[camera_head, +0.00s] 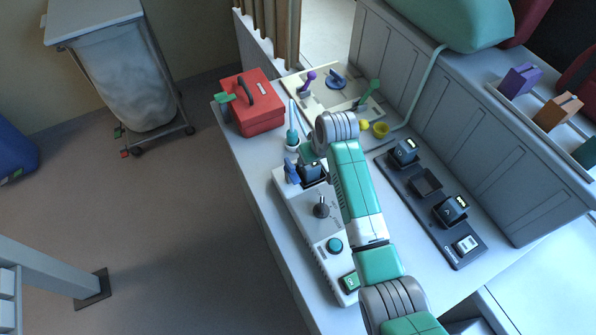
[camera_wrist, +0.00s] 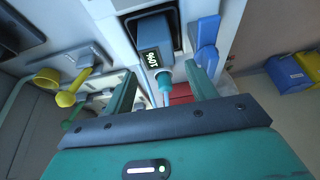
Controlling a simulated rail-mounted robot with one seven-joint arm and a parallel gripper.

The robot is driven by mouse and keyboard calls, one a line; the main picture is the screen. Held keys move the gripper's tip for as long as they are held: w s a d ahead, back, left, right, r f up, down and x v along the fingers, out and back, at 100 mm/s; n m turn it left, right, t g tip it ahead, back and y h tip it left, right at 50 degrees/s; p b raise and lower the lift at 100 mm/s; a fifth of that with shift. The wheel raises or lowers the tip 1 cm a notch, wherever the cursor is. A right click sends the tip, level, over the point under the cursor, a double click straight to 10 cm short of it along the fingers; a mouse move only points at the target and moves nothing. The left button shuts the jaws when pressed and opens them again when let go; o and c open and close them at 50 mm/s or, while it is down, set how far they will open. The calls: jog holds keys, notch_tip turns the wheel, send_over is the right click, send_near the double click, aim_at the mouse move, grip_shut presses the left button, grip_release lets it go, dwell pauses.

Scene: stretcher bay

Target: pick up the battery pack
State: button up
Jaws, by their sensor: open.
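A dark battery pack (camera_wrist: 155,34) with a lit percentage display stands in a socket of the white console. In the head view the same dark block (camera_head: 311,172) is partly behind my arm. My gripper (camera_wrist: 161,76) is open, its two green fingers pointing toward the pack, with nothing held between them. In the head view the gripper (camera_head: 307,153) is mostly hidden by my wrist, close to the pack's end of the console. Similar dark packs, an upper one (camera_head: 404,151) and a lower one (camera_head: 452,209), sit in the black charging tray (camera_head: 411,190).
The white console (camera_head: 296,210) carries a blue lever (camera_head: 291,171), a black knob and a green button. The grey cabinet wall (camera_head: 480,140) bounds the right side.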

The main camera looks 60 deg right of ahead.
aim_at(310, 170)
jog(key=x, duration=0.6)
jog(key=shift+s+d+f+b, duration=0.1)
jog(key=shift+f+b, duration=0.3)
jog(key=shift+f, duration=0.05)
jog(key=shift+r, duration=0.1)
jog(key=c, duration=1.1)
